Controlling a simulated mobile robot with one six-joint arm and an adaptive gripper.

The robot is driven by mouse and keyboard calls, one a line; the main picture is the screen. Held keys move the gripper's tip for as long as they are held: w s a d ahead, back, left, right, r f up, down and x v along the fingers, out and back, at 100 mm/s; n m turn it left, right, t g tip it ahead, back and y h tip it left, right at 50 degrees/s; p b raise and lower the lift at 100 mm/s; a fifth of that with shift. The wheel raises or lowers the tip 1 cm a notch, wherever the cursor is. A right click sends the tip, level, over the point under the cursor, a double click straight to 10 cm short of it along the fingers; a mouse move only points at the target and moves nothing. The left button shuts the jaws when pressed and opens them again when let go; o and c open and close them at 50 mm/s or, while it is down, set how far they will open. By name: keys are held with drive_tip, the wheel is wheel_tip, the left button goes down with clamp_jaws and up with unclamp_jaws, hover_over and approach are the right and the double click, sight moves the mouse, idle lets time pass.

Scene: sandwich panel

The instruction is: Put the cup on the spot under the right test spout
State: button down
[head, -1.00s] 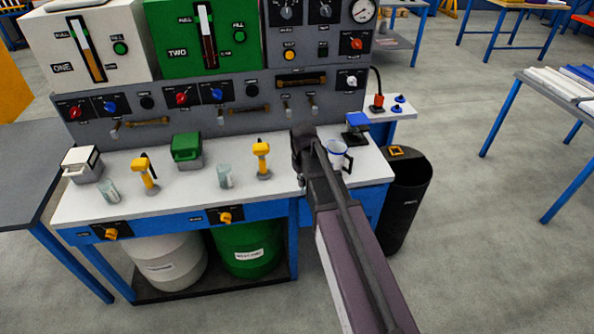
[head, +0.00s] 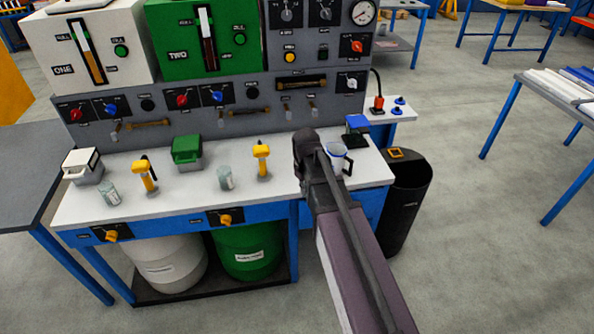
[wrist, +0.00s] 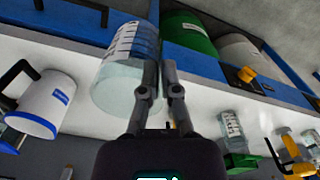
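In the wrist view a clear glass cup with printed marks (wrist: 122,70) stands close against my gripper (wrist: 160,64). My gripper's two fingers are close together at the cup's side, one over the glass and one just outside it, as if pinching its wall. In the head view my gripper (head: 306,150) is over the right part of the bench, and this cup is hidden behind it and the arm. Small metal test spouts (head: 312,106) stick out of the panel behind. The spot under the right one is hidden.
A white mug with a blue rim (head: 337,161) stands just right of my gripper. Two other glass cups (head: 225,178) (head: 109,193) and yellow handled tools (head: 262,158) stand further left on the white bench (head: 190,205). A black bin (head: 408,200) stands at the right.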

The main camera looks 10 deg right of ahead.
drive_tip(key=shift+r+p, duration=2.45)
drive_tip(key=shift+r, duration=0.05)
drive_tip(key=shift+d, duration=0.1)
